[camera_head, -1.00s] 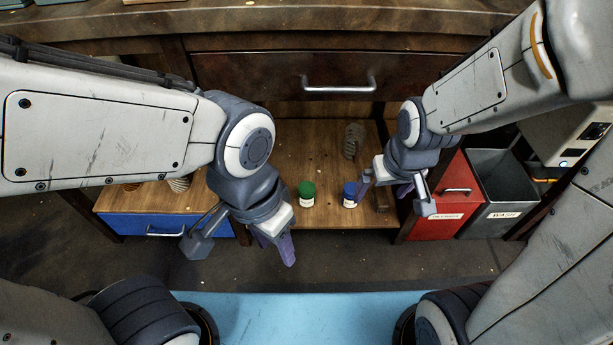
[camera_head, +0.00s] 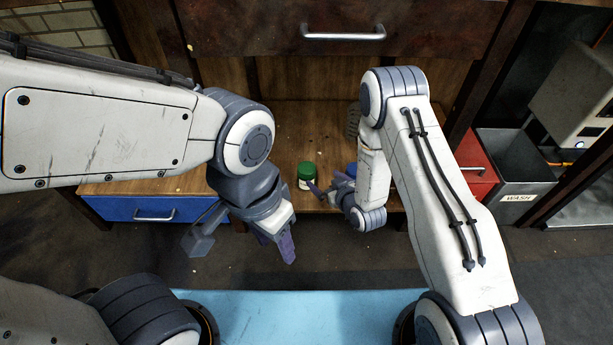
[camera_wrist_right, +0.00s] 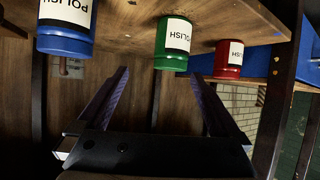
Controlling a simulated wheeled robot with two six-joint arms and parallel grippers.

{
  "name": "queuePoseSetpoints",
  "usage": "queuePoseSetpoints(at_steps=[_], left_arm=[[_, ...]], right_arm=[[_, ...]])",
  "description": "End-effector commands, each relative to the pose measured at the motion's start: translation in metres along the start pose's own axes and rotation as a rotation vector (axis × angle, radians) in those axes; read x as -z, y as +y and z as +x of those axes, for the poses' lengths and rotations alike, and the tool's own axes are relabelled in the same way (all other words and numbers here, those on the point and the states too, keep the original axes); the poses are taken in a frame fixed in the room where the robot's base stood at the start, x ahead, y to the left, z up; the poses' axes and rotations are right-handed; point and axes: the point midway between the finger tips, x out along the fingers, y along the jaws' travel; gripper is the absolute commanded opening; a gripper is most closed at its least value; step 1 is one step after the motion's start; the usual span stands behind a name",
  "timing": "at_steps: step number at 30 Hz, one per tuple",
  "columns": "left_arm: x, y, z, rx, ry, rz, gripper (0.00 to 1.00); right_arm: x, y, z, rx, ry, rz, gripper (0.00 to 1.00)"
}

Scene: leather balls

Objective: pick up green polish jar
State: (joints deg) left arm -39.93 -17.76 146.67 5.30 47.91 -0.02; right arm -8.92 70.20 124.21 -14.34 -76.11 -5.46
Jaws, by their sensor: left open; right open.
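The green polish jar (camera_head: 306,172) stands upright on the wooden lower shelf in the head view. In the right wrist view, which is turned upside down, the green jar (camera_wrist_right: 175,45) shows a white POLISH label and lies ahead between the fingers. My right gripper (camera_head: 326,188) is open and empty, close in front and to the right of the green jar. Its open fingers (camera_wrist_right: 160,78) also show in the right wrist view; I cannot tell if they touch the jar. My left gripper (camera_head: 240,246) is open and empty, lower left of the jar.
A blue polish jar (camera_wrist_right: 68,28) stands beside the green one, partly hidden by my right gripper in the head view (camera_head: 352,169). A red jar (camera_wrist_right: 229,58) stands on its other side. A blue drawer (camera_head: 120,209) and grey WASH bin (camera_head: 515,175) flank the shelf.

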Motion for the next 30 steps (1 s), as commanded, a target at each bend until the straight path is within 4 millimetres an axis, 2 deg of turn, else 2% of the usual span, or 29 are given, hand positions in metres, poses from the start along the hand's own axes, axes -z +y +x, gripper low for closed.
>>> queuePoseSetpoints(at_steps=[1, 7, 15, 20, 30], left_arm=[[0.0, 0.0, 0.0, 0.0, 0.0, 0.0, 0.5], [0.0, 0.0, 0.006, 0.0, 0.0, 0.0, 0.5], [-0.002, -0.002, 0.028, 0.0, 0.0, 0.0, 0.5], [-0.002, -0.002, 0.033, 0.0, 0.0, 0.0, 0.5], [-0.004, -0.005, 0.07, 0.0, 0.0, 0.0, 0.5]], right_arm=[[-0.009, -0.007, 0.001, 0.013, 0.024, 0.0, 1.0], [-0.018, -0.017, 0.009, 0.033, 0.094, -0.001, 1.0], [-0.016, -0.019, 0.049, 0.033, 0.097, 0.0, 1.0], [-0.014, -0.018, 0.058, 0.032, 0.095, 0.001, 1.0], [-0.017, -0.021, 0.099, 0.032, 0.097, 0.0, 1.0]])
